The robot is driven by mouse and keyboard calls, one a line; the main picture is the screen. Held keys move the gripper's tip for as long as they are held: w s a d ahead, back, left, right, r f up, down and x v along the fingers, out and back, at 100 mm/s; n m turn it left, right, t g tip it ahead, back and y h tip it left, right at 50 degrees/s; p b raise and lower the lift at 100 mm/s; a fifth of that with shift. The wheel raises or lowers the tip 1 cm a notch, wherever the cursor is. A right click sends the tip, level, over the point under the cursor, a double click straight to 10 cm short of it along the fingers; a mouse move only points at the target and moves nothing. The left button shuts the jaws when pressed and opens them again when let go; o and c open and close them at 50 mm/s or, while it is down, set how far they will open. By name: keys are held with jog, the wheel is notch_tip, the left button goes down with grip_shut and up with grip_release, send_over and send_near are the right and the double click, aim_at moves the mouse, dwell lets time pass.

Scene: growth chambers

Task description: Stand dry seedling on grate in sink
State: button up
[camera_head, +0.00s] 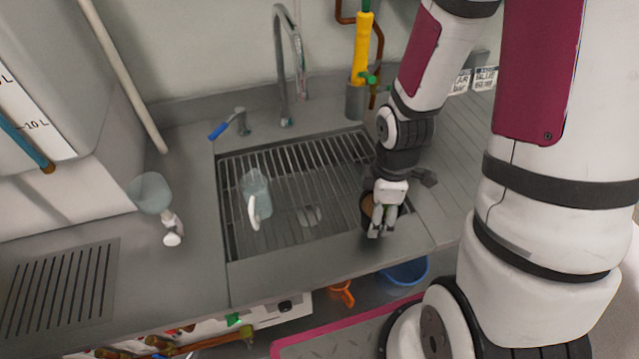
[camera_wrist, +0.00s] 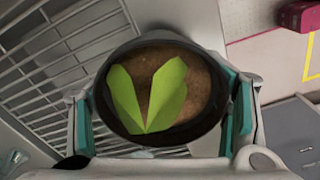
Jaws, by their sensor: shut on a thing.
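My gripper (camera_head: 386,208) is shut on a dark round pot with brown soil, the seedling pot. In the wrist view the seedling (camera_wrist: 148,97) shows two bright green leaves over pale brown soil, with a finger on each side of the rim. The pot is upright or nearly so, at the right front corner of the sink. In the head view my gripper hides most of it, and I cannot tell whether it touches anything below. The metal grate (camera_head: 290,180) lies across the sink (camera_head: 240,268).
A tap (camera_head: 287,75) and a blue-handled lever (camera_head: 228,125) are behind. A yellow tool (camera_head: 362,48) stands in a holder at back right. The grate's middle is mostly free.

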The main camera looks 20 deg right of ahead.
jog(key=w+a, duration=0.1)
jog(key=w, duration=0.3)
jog(key=w+a+f, duration=0.1)
jog(key=w+a, duration=0.1)
jog(key=w, duration=0.2)
jog(key=w+a, duration=0.1)
jog(key=w, duration=0.3)
jog(key=shift+w+a+f, duration=0.15)
jog(key=shift+w+a, duration=0.05)
jog(key=shift+a, duration=0.1)
jog(key=shift+w+a+f, duration=0.1)
jog(key=shift+w+f, duration=0.05)
jog(key=shift+f, duration=1.65)
jog(key=shift+f, duration=0.15)
jog(key=o, duration=1.4)
